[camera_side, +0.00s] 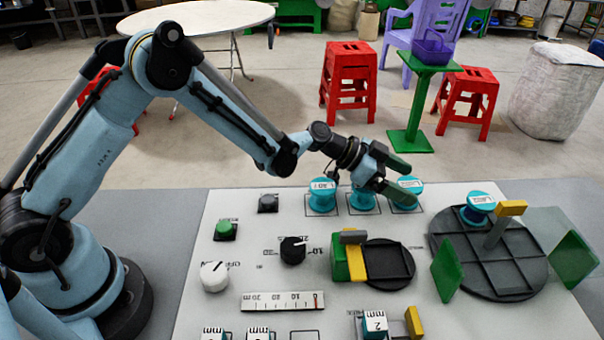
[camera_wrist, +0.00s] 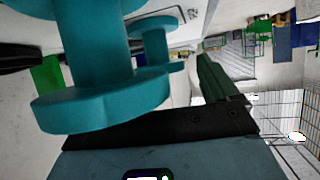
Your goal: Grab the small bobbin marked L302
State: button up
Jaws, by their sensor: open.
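Three teal bobbins stand in a row at the board's back edge: a left one (camera_side: 322,196), a middle one (camera_side: 362,201) and a right one (camera_side: 408,186). A fourth bobbin (camera_side: 480,206) stands on the dark round disc. Their white top labels are too small to read, so I cannot tell which is L302. My gripper (camera_side: 407,184) is open, its green fingers pointing right at the right bobbin; I cannot tell whether they touch it. In the wrist view a large teal bobbin (camera_wrist: 98,50) is close, left of a green finger (camera_wrist: 220,82), with a smaller bobbin (camera_wrist: 153,45) behind.
The white board (camera_side: 260,270) carries knobs, a green button (camera_side: 225,229), a ruler strip (camera_side: 283,301) and a small dark disc (camera_side: 388,265) beside a green and yellow block (camera_side: 348,258). Green plates flank the large grid disc (camera_side: 500,275). Red stools (camera_side: 348,80) stand beyond.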

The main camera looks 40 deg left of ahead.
jog(key=shift+w+d+f, duration=0.15)
jog(key=shift+w+d, duration=0.05)
jog(key=shift+d, duration=0.1)
jog(key=c, duration=1.1)
jog(key=shift+c, duration=0.2)
